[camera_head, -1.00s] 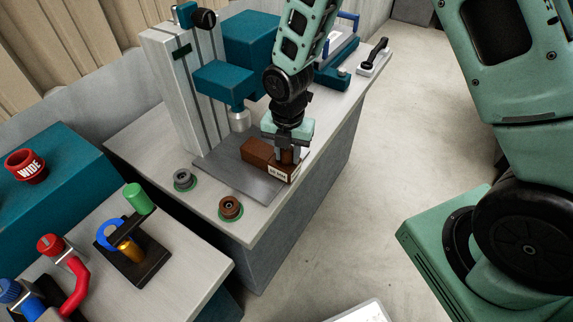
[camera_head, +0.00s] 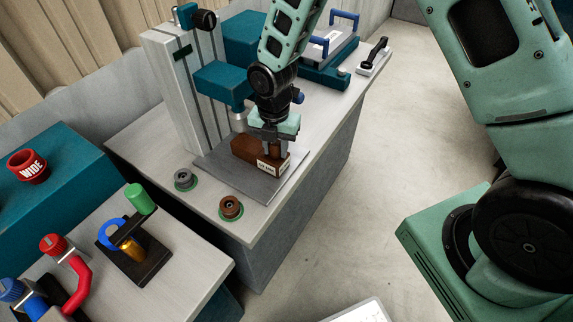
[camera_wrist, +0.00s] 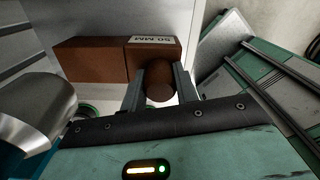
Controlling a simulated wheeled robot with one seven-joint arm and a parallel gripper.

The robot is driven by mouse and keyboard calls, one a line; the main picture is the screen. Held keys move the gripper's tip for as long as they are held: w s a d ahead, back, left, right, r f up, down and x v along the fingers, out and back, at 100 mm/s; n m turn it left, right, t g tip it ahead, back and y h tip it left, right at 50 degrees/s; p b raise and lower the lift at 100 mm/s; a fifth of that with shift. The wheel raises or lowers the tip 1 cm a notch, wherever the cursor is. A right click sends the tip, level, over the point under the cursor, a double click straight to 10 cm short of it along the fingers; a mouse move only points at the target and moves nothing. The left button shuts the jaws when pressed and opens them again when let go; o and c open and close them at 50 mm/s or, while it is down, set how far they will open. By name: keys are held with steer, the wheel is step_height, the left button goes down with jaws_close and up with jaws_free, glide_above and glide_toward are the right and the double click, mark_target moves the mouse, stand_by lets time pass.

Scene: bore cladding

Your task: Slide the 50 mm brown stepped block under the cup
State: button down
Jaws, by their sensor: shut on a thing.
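The brown stepped block (camera_head: 247,148) lies on the grey plate at the foot of the press column, its white label facing the front. In the wrist view the block (camera_wrist: 95,58) carries a "50 MM" label and a round brown knob. My gripper (camera_head: 273,148) is shut on the block's knob; its fingers (camera_wrist: 160,88) stand on both sides of it. The cup (camera_head: 238,119) is the silver metal piece under the teal press head, just left of my gripper. It also shows as a metal cylinder (camera_wrist: 38,105) at the left of the wrist view. The block's far end is partly hidden near the cup.
The grey plate (camera_head: 262,192) has bare room in front of the block. The press column (camera_head: 178,90) stands behind left. A blue-handled tray (camera_head: 333,48) lies behind right.

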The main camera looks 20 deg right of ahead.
steer(key=c, duration=1)
jaws_free()
steer(key=shift+r, duration=0.1)
step_height(320, 180, up, 17)
steer(key=b, duration=0.1)
steer(key=s+a+m, duration=0.1)
steer(key=s+m, duration=0.9)
steer(key=s, duration=0.2)
steer(key=s+a+r+m, duration=0.1)
steer(key=s+m, duration=0.9)
steer(key=s, duration=0.3)
steer(key=shift+a+r+m+y, duration=0.3)
steer(key=shift+a, duration=0.1)
